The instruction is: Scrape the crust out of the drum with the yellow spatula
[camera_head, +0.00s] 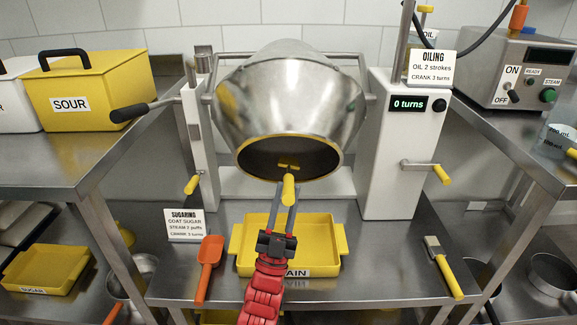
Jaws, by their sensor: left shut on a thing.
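The steel drum (290,95) hangs tilted between two white posts, its yellow-rimmed mouth facing me and downward. Its inside (262,160) is dark brown; I cannot make out where crust ends and bare wall begins. My left gripper (287,193), on its red arm, is in front of the mouth, shut on the yellow handle of the spatula (289,185). The spatula's yellow far end (287,167) shows inside the mouth, near its lower part; I cannot tell whether it touches the wall. My right gripper is not in view.
A yellow tray (340,240) lies below the mouth. An orange scoop (209,252) lies left of it, and a yellow-handled tool (444,267) lies right. A black-gripped lever (130,111) sticks out left of the drum; a yellow-handled crank (441,174) is on the right post.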

